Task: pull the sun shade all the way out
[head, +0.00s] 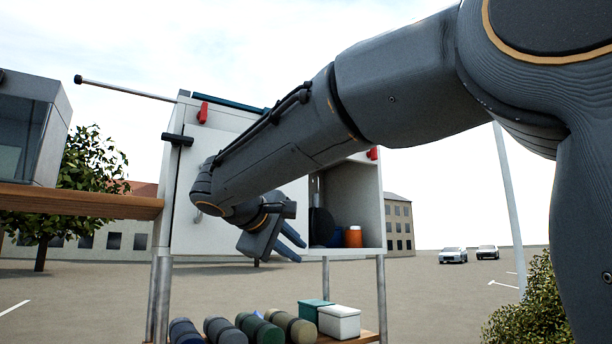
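My gripper (299,252) hangs in front of the white cabinet (228,146), low and near its open right compartment. Its two blue-grey fingers point down to the right, with a gap between them and nothing seen in it. I cannot surely pick out the sun shade. A dark blue bar (230,103) along the cabinet's top edge may be part of it, and my arm hides its right part. A black crossbar handle (177,139) sits at the cabinet's left edge, well up and left of my gripper. Nothing visibly touches the gripper.
A pale rod with a black knob (125,90) juts left from the cabinet top. Red clips (203,112) sit on the cabinet. An orange jar (353,237) stands in the compartment. Several rolls (259,329) and a white box (339,321) lie on the shelf below. A wooden beam (80,201) runs left.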

